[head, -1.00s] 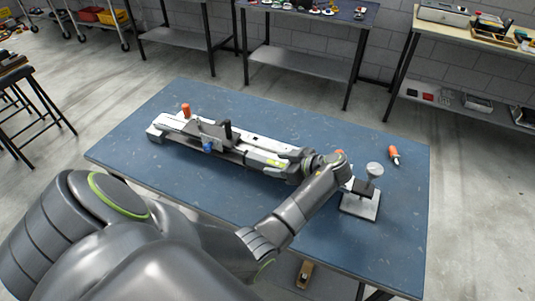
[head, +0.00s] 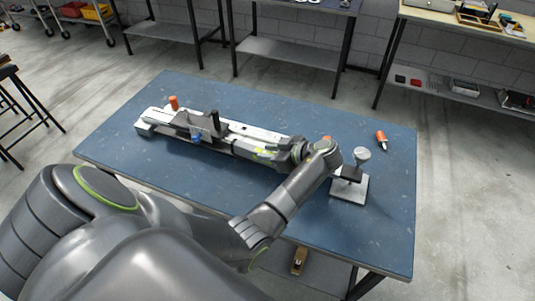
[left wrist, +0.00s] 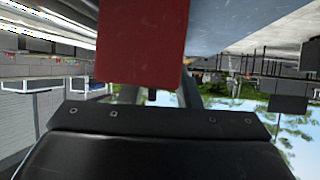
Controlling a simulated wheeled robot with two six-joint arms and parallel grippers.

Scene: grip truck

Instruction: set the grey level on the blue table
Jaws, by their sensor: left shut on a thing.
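The blue table (head: 385,225) fills the middle of the head view. My left arm reaches over it, with its wrist turned toward the picture's left. My left gripper (head: 197,128) is shut on what looks like the grey level (head: 185,119), low over the table's left half. The dark jaws and a pale rail close behind make its outline hard to separate, and I cannot tell whether it touches the table. In the left wrist view a plain red block (left wrist: 142,40) fills the upper middle, before the jaws. My right gripper is not in view.
A pale rail (head: 250,131) lies along the table, with an orange knob (head: 173,102) at its left. A small stand with a round top (head: 362,154) and an orange-handled tool (head: 381,138) are at the right. The table's front right is bare.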

